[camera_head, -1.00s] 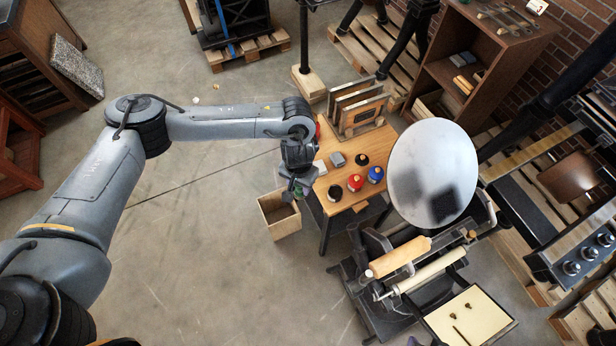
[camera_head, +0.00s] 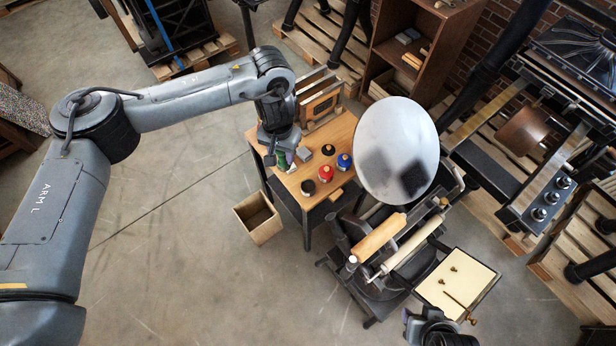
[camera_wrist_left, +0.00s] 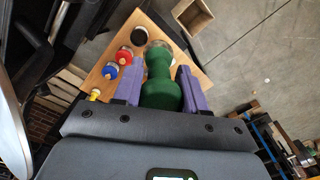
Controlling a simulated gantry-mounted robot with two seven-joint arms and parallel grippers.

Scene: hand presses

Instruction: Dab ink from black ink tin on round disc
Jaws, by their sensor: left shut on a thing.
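The round disc (camera_head: 385,125) is a large pale grey plate on the press, with dark patches that could be ink or reflection. The black ink tin (camera_head: 308,187) stands at the table's near edge, beside the red and blue tins; it also shows in the left wrist view (camera_wrist_left: 139,35). My left gripper (camera_head: 279,157) is at the table's left side, left of the tins. Its purple fingers are shut on a green-handled dabber (camera_wrist_left: 160,90), whose far end is partly hidden behind the handle. My right gripper (camera_head: 437,328) is partly in view at the bottom; its fingers are unclear.
The red tin (camera_head: 326,172) and blue tin (camera_head: 344,161) stand right of the black one. A wooden rack (camera_head: 320,105) stands at the table's back. An open wooden box (camera_head: 258,217) is on the floor. Rollers (camera_head: 380,237) sit before the disc.

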